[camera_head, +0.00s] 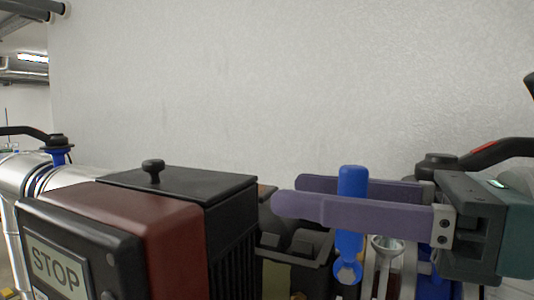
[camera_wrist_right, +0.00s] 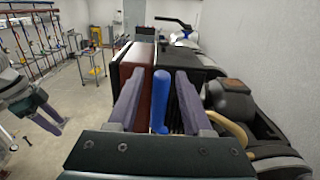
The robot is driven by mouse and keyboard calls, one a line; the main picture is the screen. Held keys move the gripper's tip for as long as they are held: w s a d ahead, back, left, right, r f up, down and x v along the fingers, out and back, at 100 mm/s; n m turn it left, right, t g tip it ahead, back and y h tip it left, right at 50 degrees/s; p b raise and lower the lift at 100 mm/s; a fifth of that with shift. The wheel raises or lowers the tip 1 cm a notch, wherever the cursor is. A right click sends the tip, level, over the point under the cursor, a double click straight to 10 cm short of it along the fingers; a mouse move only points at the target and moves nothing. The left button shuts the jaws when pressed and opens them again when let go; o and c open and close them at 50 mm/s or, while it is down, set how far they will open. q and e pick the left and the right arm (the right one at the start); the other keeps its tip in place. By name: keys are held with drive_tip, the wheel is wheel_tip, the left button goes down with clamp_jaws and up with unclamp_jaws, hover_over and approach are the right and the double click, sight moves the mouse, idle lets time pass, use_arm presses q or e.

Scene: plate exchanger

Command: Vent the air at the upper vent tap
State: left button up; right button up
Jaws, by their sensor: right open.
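An upright blue handle (camera_head: 352,183), apparently the lever of the vent tap, stands between the two purple fingers of my right gripper (camera_head: 285,195). Its lower end (camera_head: 348,268) has a forked or ring-like shape below the near finger. In the right wrist view the blue handle (camera_wrist_right: 161,100) rises between the open fingers (camera_wrist_right: 158,85), with a gap on each side. The tap body is mostly hidden behind my right gripper. My left gripper (camera_wrist_right: 45,115) shows small at the left edge of the right wrist view; its opening is unclear.
A dark red and black box with a STOP plate (camera_head: 55,268) and a black knobbed lid (camera_head: 180,185) stands just left. A metal funnel (camera_head: 387,248) is below my right fingers. Silver pipes (camera_head: 70,177) run at left. A pale wall (camera_head: 280,80) is close behind.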

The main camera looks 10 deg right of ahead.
drive_tip(key=shift+w+a, duration=0.25)
drive_tip(key=shift+a, duration=0.15)
clamp_jaws()
idle(1.3)
